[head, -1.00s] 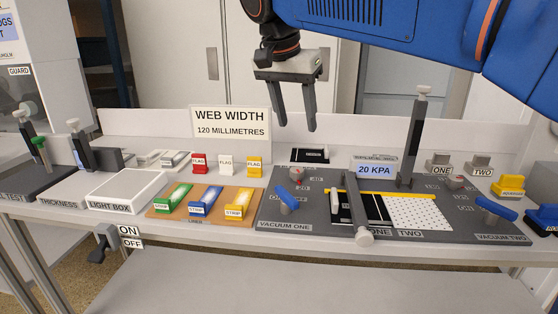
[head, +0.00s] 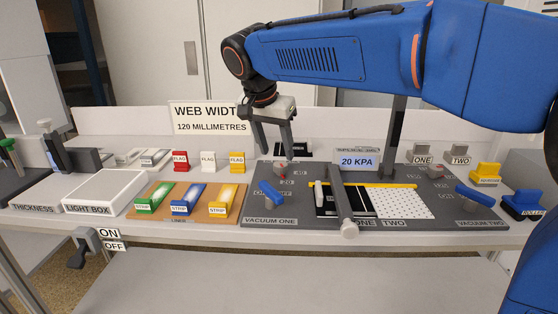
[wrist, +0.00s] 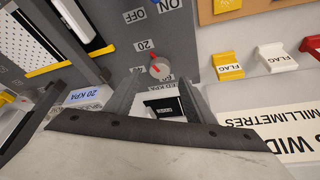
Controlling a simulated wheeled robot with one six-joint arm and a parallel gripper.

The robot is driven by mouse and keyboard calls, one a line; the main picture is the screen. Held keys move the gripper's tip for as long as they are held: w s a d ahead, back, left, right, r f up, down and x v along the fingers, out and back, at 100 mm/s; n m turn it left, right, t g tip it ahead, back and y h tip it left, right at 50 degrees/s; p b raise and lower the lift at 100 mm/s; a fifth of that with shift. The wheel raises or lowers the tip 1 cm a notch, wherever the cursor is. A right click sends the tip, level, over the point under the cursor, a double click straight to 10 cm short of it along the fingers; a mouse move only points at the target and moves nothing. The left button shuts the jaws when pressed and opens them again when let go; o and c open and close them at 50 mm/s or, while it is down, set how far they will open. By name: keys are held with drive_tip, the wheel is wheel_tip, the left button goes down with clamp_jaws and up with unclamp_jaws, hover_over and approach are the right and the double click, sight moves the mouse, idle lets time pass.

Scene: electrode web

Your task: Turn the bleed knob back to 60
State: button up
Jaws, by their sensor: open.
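The bleed knob (head: 281,169) is a small round grey knob with a red mark, on the dark panel above the VACUUM ONE label. In the wrist view the knob (wrist: 160,68) shows just beyond and between my fingertips. My gripper (head: 275,150) is open and empty, pointing down just above and behind the knob. I cannot tell whether it touches. A display (head: 358,161) reads 20 KPA.
A blue lever (head: 272,194) sits in front of the knob. A grey bar (head: 342,205) crosses the web to the right. A similar knob (head: 436,171) is farther right. Flags and coloured strips stand left.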

sight(280, 164)
drive_tip(key=shift+x, duration=2.45)
drive_tip(key=shift+c, duration=0.7)
drive_tip(key=c, duration=0.9)
